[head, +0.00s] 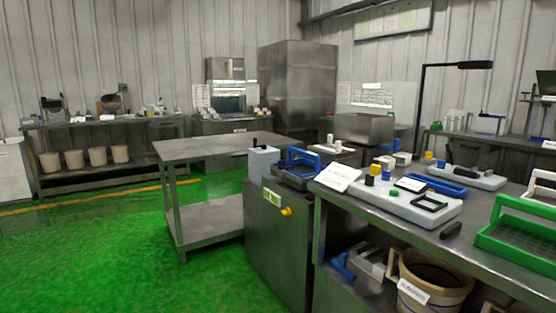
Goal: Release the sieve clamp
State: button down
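I cannot tell for certain which part is the sieve clamp. A blue-framed device (301,160) sits on top of a grey metal cabinet (275,245) in the middle. Beside it on the left is a light grey box (263,161). A green mesh tray (520,240) is at the right edge. My gripper is not in view.
The steel workbench (370,212) fills the right foreground, with a labelled bucket (420,285) beneath it. A bare steel table (215,148) stands left of the cabinet. A black lamp (421,110) rises behind the bench. The green floor (110,250) at left is clear.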

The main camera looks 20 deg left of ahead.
aim_at(281, 163)
jog(key=i+j, duration=0.25)
jog(key=j, duration=0.2)
jog(key=i+j, duration=0.25)
jog(key=j, duration=0.2)
jog(key=i+j, duration=0.25)
jog(key=j, duration=0.25)
jog(key=i+j, duration=0.25)
jog(key=j, duration=0.2)
jog(key=i+j, duration=0.3)
jog(key=j, duration=0.15)
jog(key=i+j, duration=0.25)
jog(key=j, duration=0.2)
jog(key=i+j, duration=0.25)
jog(key=j, duration=0.25)
jog(key=i+j, duration=0.25)
jog(key=j, duration=0.2)
jog(key=u, duration=0.05)
